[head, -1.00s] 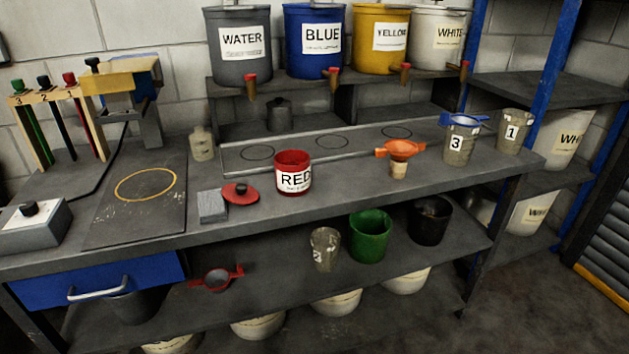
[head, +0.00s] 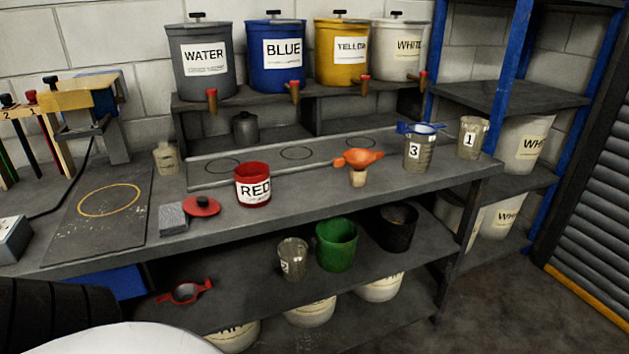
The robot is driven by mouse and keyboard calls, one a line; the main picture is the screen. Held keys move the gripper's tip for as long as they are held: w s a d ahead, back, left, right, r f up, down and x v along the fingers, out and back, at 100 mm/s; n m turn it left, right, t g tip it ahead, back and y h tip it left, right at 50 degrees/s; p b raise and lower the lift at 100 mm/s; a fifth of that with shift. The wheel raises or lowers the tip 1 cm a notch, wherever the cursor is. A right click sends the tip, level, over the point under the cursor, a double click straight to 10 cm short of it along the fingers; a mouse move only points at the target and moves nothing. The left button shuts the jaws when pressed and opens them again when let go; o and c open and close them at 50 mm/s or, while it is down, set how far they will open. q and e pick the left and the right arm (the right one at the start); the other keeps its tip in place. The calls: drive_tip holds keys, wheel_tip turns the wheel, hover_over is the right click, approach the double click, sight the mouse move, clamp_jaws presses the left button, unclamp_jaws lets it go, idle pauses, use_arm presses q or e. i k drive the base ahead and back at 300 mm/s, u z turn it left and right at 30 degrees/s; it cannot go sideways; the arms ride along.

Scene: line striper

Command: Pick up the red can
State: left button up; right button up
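The red can (head: 253,186) stands upright and open-topped on the grey workbench (head: 330,195), with a white label reading RED. Its red lid (head: 202,206) with a dark knob lies on the bench just left of it, beside a grey block (head: 173,219). Neither gripper is in the head view. A dark ribbed part and a white rounded part at the lower left look like parts of my own body. Nothing touches the can.
An orange funnel (head: 358,161) stands right of the can, with cup 3 (head: 418,153) and cup 1 (head: 473,138) farther right. Dispensers for water (head: 205,80) and paints line the raised shelf behind. A green bucket (head: 337,244) stands on the lower shelf. The bench front by the can is clear.

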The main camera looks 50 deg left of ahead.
sight(253, 178)
drive_tip(key=z, duration=0.05)
drive_tip(key=i, duration=1.25)
drive_tip(key=u, duration=1.75)
